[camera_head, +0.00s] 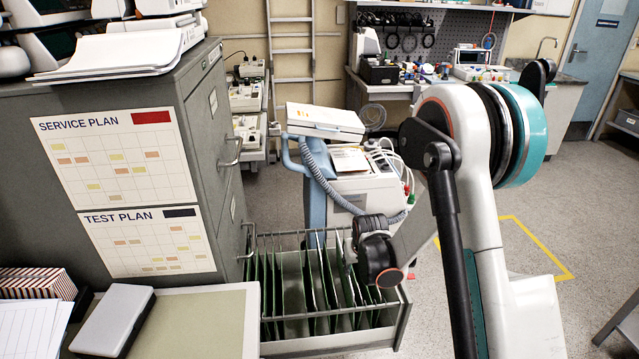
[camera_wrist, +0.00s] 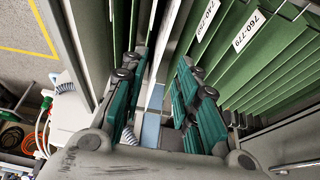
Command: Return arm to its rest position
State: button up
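My arm (camera_head: 480,190) comes in from the right in the head view and bends down over the open file drawer (camera_head: 402,318). Its wrist end is low over the drawer's right rear part; the fingers cannot be made out there. In the wrist view, my gripper (camera_wrist: 158,64) has its two teal fingers spread apart, with dark tips among the hanging folders. A pale upright sheet or divider (camera_wrist: 163,45) shows in the gap between them. I see no object clamped. Whether the fingers touch the folders cannot be told.
Green hanging folders (camera_wrist: 262,55) with number labels fill the drawer around the fingers. The grey cabinet (camera_head: 205,110) stands at left. A white-and-blue device cart (camera_head: 360,190) stands behind the drawer. Yellow floor marking (camera_head: 540,245) and clear floor lie to the right.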

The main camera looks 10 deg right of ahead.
jog(key=s+r+t, duration=0.1)
jog(key=s+r, duration=0.5)
jog(key=r, duration=0.5)
jog(key=s+r, duration=0.5)
jog(key=r, duration=0.6)
jog(key=s+r, duration=0.3)
jog(key=s, duration=0.7)
jog(key=s+r+t, duration=0.1)
jog(key=s+r, duration=0.2)
jog(key=s, duration=0.6)
jog(key=shift+s+r+t, duration=0.2)
jog(key=shift+s+t, duration=0.1)
jog(key=shift+s, duration=0.05)
